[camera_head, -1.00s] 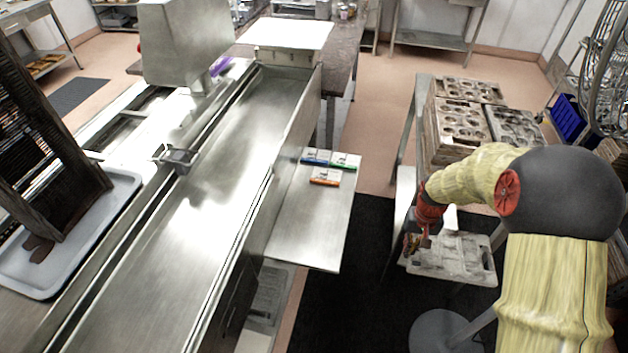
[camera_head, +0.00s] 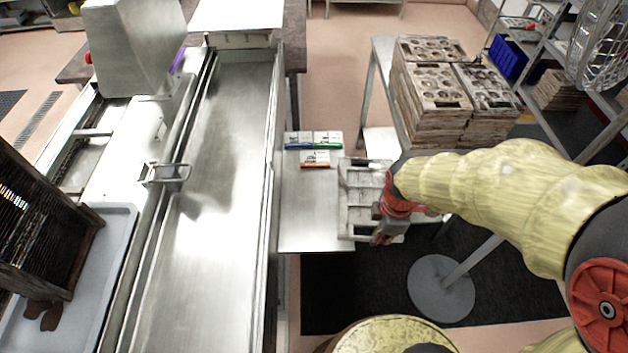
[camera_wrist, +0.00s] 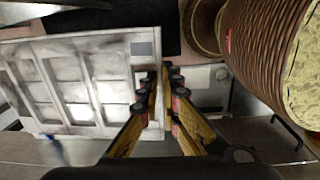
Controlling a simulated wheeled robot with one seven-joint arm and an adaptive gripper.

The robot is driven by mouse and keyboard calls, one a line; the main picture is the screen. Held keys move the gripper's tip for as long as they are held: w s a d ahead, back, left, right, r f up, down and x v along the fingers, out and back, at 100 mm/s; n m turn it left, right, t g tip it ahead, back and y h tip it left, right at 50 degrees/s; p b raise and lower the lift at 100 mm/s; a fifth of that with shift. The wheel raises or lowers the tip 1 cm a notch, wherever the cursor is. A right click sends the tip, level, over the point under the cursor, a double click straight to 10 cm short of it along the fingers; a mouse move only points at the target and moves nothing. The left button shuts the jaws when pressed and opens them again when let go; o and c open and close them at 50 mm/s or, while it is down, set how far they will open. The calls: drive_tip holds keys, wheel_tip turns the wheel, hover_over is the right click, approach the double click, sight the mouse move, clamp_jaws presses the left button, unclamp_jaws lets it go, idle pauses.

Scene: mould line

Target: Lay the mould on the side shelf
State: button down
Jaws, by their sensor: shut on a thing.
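The mould (camera_head: 358,206) is a pale, worn, rectangular plate with recessed compartments. My gripper (camera_head: 384,236) is shut on its edge nearest the arm. The mould is over or at the right edge of the steel side shelf (camera_head: 303,224); I cannot tell whether it touches the shelf. In the wrist view the mould (camera_wrist: 85,82) fills the left side, its edge between the fingers of my gripper (camera_wrist: 160,98). The gripper and forearm hide part of the mould's right side.
Small labelled boxes with blue, green and orange edges (camera_head: 315,158) lie at the shelf's far end. The steel conveyor trough (camera_head: 215,200) runs along the shelf's left. Stacked moulds (camera_head: 432,100) stand on a table at the back right. The shelf's near part is bare.

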sight(347, 229)
drive_tip(key=shift+n, duration=0.4)
drive_tip(key=w+a+f, duration=0.1)
drive_tip(key=a, duration=0.1)
drive_tip(key=w+a+f+b, duration=0.1)
drive_tip(key=a, duration=0.2)
drive_tip(key=w+a+f, duration=0.1)
drive_tip(key=a+f, duration=0.1)
drive_tip(key=a, duration=0.1)
drive_tip(key=shift+w+a+b, duration=0.15)
drive_tip(key=shift+b, duration=0.15)
drive_tip(key=a+f, duration=0.1)
drive_tip(key=w+a+f, duration=0.1)
drive_tip(key=f, duration=0.1)
drive_tip(key=w+a+f+b, duration=0.1)
drive_tip(key=shift+a+f, duration=0.2)
drive_tip(key=shift+f, duration=0.15)
drive_tip(key=shift+w+a+f+b, duration=0.1)
drive_tip(key=shift+f+b, duration=0.1)
drive_tip(key=shift+f, duration=0.45)
drive_tip(key=shift+a+f+b, duration=0.15)
drive_tip(key=shift+f+b, duration=0.1)
drive_tip(key=shift+f, duration=0.4)
drive_tip(key=shift+w+a+f+b, duration=0.1)
drive_tip(key=shift+f+b, duration=0.1)
drive_tip(key=shift+f, duration=0.45)
drive_tip(key=shift+f, duration=0.2)
drive_tip(key=c, duration=2)
unclamp_jaws()
drive_tip(key=shift+s, duration=0.1)
drive_tip(key=shift+c, duration=0.2)
